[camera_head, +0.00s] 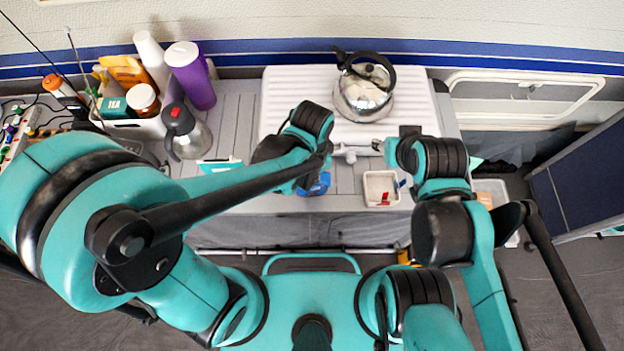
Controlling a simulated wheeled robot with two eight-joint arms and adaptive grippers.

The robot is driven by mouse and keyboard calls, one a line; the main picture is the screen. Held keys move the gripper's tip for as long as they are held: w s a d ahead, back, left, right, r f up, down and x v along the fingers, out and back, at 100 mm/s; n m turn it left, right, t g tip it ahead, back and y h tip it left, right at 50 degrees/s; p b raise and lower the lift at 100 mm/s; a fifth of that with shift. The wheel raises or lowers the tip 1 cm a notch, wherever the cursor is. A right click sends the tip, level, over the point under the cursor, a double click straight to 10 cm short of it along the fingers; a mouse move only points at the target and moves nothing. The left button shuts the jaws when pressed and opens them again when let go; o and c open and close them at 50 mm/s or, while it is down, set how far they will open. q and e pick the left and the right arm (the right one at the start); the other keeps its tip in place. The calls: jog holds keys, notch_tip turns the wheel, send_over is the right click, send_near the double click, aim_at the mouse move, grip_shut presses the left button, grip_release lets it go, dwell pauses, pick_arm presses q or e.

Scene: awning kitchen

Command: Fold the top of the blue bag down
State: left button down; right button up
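The blue bag (318,186) shows as a small blue patch near the table's front edge, in the middle of the view. My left arm and wrist cover much of it, so its top and shape are hard to make out. My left gripper (322,160) is just above and behind the visible blue part; its fingers are mostly hidden by the wrist, and I cannot tell whether it touches the bag. My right gripper (350,150) reaches in from the right, behind the bag, close to the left gripper. Its fingers are too small to judge their opening.
A shiny kettle (363,92) stands on a white ribbed board (290,88) at the back. A small white tray (381,187) is right of the bag. A steel flask (186,132), a purple tumbler (193,80) and a filled box stand at the left.

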pick_arm(q)
jog(key=shift+r, duration=0.1)
notch_tip(320, 180, up, 8)
jog(key=s+p, duration=0.2)
jog(key=p, duration=0.4)
jog(key=shift+p, duration=0.4)
jog(key=shift+d, duration=0.1)
dwell(0.3)
jog(key=w+a+f+n+t+b, duration=0.1)
jog(key=a+f+n+t+b, duration=0.1)
jog(key=a+n+b, duration=0.4)
jog(key=w+a+f+n+t+b, duration=0.2)
jog(key=a+n+t+b, duration=0.3)
jog(key=a+b, duration=0.5)
jog(key=shift+w+a+n, duration=0.25)
jog(key=shift+a+n, duration=0.25)
jog(key=shift+a, duration=0.75)
